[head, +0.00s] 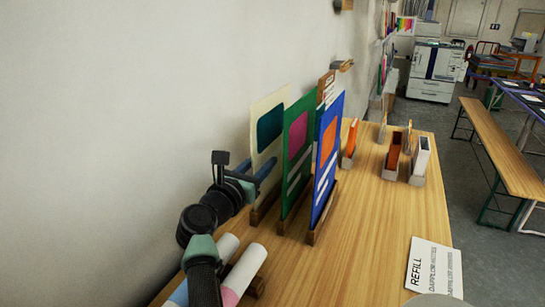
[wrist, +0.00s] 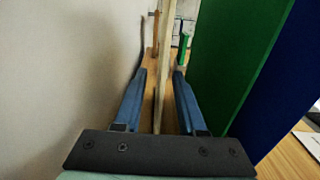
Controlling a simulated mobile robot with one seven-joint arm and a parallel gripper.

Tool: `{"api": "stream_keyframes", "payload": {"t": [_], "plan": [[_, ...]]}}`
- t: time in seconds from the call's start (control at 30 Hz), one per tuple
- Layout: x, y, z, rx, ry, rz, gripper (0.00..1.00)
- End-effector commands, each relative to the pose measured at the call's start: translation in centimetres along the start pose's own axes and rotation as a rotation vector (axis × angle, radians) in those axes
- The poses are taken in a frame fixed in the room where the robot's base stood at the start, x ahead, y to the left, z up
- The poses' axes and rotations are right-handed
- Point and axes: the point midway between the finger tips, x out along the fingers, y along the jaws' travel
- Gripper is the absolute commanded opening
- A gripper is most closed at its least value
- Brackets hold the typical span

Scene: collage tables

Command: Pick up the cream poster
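The cream poster (head: 262,104), with a dark teal block, stands upright in a wooden holder at the left of a row of posters, near the wall. In the wrist view its thin edge (wrist: 164,60) runs between my blue fingers. My gripper (wrist: 160,74) is open around the poster, one finger on each side, with gaps visible along the fingers. In the head view my gripper (head: 268,174) is at the poster's lower part, and its far finger is partly hidden.
A green poster (head: 296,140) stands just right of the cream one, close to my right finger, and a blue poster (head: 326,160) stands beyond it. The wall (head: 130,120) is close on the left. Rolled papers (head: 243,270) lie at the near table edge.

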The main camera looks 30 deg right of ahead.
Motion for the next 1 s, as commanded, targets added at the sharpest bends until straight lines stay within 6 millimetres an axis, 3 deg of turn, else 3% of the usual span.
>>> {"api": "stream_keyframes", "payload": {"t": [0.13,0.33,0.83,1.0], "plan": [[0.0,0.0,0.0,0.000,0.000,0.000,0.36],[0.0,0.0,0.0,0.000,0.000,0.000,0.00],[-0.1,0.0,0.1,0.000,0.000,0.000,0.00],[-0.1,0.0,2.1,0.004,-0.002,0.000,0.00]]}}
